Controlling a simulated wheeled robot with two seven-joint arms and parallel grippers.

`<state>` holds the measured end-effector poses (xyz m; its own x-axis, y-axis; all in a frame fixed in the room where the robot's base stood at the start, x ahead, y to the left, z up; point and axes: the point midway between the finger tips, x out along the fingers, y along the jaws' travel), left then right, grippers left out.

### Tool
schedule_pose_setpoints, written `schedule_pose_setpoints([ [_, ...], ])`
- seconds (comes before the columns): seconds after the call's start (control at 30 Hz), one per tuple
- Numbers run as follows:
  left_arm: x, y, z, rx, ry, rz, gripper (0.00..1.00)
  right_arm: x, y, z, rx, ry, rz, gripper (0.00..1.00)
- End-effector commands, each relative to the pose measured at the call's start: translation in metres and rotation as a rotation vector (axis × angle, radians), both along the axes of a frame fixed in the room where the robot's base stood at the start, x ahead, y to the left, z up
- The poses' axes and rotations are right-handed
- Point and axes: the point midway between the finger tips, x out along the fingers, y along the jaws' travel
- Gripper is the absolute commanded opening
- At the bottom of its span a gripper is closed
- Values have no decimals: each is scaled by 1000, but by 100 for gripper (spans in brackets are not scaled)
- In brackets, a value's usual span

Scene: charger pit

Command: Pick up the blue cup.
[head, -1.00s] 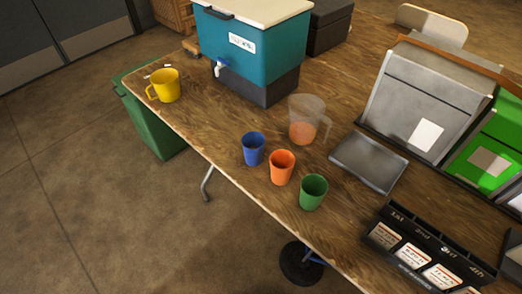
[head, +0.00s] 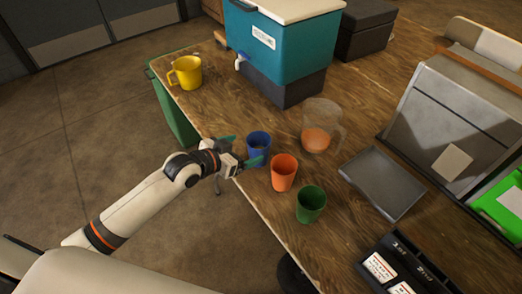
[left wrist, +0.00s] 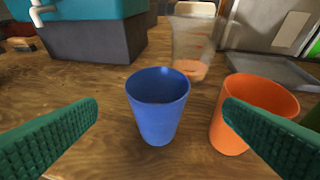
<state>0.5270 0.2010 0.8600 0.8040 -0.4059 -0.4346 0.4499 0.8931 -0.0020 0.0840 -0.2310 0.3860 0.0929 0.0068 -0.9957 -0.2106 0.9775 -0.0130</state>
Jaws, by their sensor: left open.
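The blue cup (head: 259,145) stands upright on the wooden table near its front edge. My right gripper does not show.
The orange cup (head: 284,173) stands close beside the blue one, with a green cup (head: 310,204) beyond it. A clear pitcher (head: 320,127) stands behind. A grey tray (head: 383,183) lies to the right. A yellow mug (head: 187,73) and teal cooler (head: 285,50) stand farther back.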

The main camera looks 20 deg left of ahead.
Motion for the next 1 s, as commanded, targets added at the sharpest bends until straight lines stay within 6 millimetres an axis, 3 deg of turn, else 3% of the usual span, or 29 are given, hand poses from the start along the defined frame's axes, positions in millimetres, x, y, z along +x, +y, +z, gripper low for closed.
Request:
schedule_pose_setpoints([
  [0.6, 62, -27, -29, -1, -1, 1, 91, -1, -4, 5, -5, 2, 3, 36],
  [0.9, 65, -29, -32, 1, -1, 0, 91, -1, -5, 5, -7, 2, 3, 36],
  [1.0, 65, -29, -32, 1, -1, 0, 74, -1, -5, 5, -7, 2, 3, 36],
])
